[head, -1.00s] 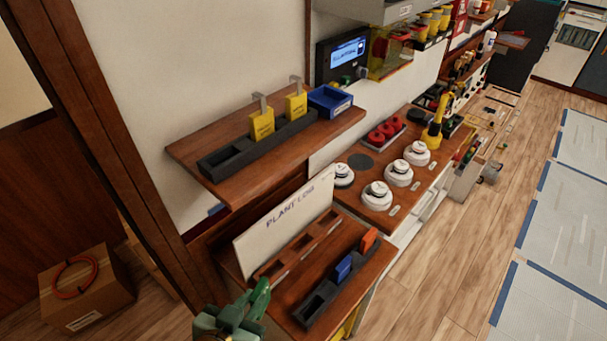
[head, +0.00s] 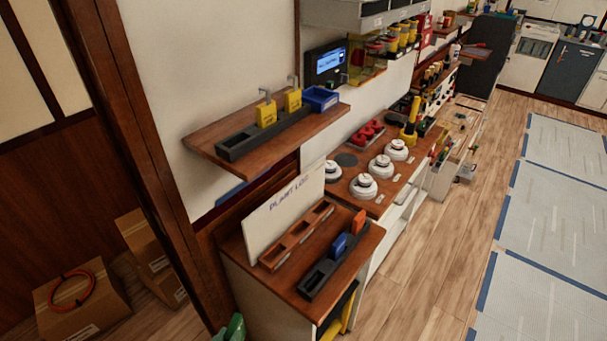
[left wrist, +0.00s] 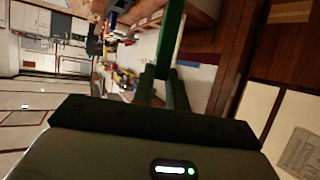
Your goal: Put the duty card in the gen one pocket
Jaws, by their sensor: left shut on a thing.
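My left gripper (head: 234,327) shows only as a green tip at the bottom edge of the head view. In the left wrist view its fingers (left wrist: 163,85) are shut on a thin green card-like piece (left wrist: 171,38), seen edge-on; no label is readable on it. A wooden rack with pockets (head: 297,238) stands before the PLANT LOG board (head: 284,202) on the low cabinet. In front of it is a black rack (head: 315,283) with a blue piece (head: 338,246), an orange piece (head: 359,222) and an empty near slot. Pocket labels are unreadable. My right gripper is out of view.
A wall shelf (head: 210,143) above holds a black holder with two yellow tags (head: 266,113) and a blue bin (head: 321,98). White round devices (head: 363,186) stand on the counter behind. Boxes (head: 80,300) lie at left.

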